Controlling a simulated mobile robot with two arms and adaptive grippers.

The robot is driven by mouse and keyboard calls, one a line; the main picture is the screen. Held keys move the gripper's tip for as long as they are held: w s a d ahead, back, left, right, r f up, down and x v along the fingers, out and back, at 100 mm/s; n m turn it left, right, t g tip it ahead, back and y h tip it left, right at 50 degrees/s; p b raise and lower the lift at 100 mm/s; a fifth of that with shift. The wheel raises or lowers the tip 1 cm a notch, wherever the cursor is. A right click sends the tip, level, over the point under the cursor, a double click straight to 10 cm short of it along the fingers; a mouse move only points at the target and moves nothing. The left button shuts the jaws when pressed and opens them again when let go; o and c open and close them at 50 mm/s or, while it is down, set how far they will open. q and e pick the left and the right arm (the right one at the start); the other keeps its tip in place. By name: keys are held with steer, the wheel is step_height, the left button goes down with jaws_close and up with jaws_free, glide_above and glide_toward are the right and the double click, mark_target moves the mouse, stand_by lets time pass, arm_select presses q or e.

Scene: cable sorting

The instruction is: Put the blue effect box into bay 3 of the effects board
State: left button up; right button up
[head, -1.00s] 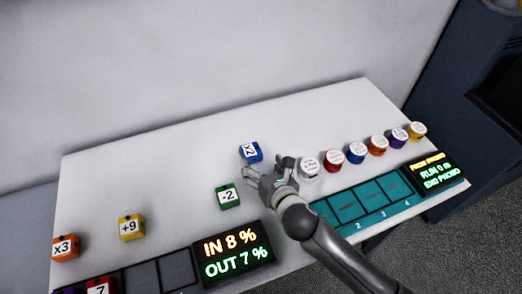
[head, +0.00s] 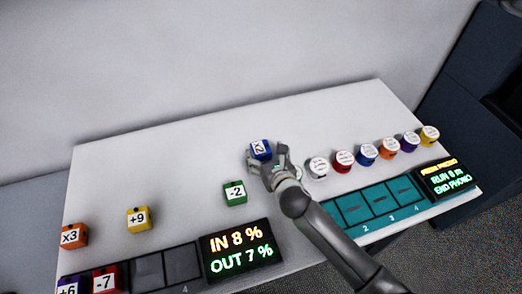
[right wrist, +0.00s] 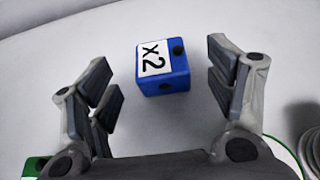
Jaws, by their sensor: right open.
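The blue effect box (head: 261,149), marked x2, stands on the white table near its middle. My right gripper (head: 267,154) is open around it, with a finger on each side. In the right wrist view the box (right wrist: 163,68) sits between the spread fingers (right wrist: 162,76), with a clear gap on both sides. The dark effects board (head: 165,266) is at the lower left, partly cut off by the picture's edge. Boxes +6 and -7 sit in its left bays. Its two right bays are empty, the rightmost numbered 4. My left gripper is not in view.
A green -2 box (head: 235,193), yellow +9 box (head: 139,219) and orange x3 box (head: 73,236) stand on the table. A lit display (head: 240,250) adjoins the board. Several round pucks (head: 366,154) and a teal board (head: 379,204) are at right.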

mark_target(261, 146)
steer(key=shift+x, duration=2.55)
steer(key=c, duration=1.3)
steer(key=shift+r, duration=0.1)
